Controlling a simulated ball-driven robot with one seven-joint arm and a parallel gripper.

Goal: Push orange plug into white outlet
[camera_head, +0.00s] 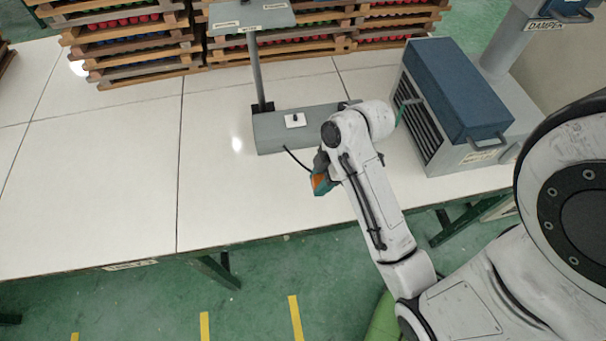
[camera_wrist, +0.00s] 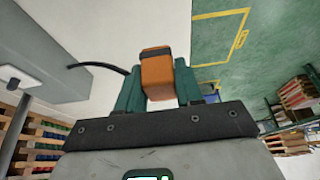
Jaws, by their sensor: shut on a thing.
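My gripper (camera_wrist: 158,88) is shut on the orange plug (camera_wrist: 157,72), which sits between its two green fingers in the wrist view. In the head view the orange plug (camera_head: 319,182) shows at the end of my arm, above the front part of the white table. A black cord (camera_head: 297,160) runs from the plug toward the grey base. The white outlet (camera_head: 295,120) is a small plate with a dark spot on top of the grey base of the stand, apart from the plug. In the wrist view the outlet (camera_wrist: 14,76) shows at the left edge.
The grey stand (camera_head: 256,75) rises behind the outlet. A grey cabinet with a blue top (camera_head: 457,88) stands to the right, near my arm. Stacked wooden trays (camera_head: 128,42) line the back. The white table (camera_head: 100,180) is clear on the left.

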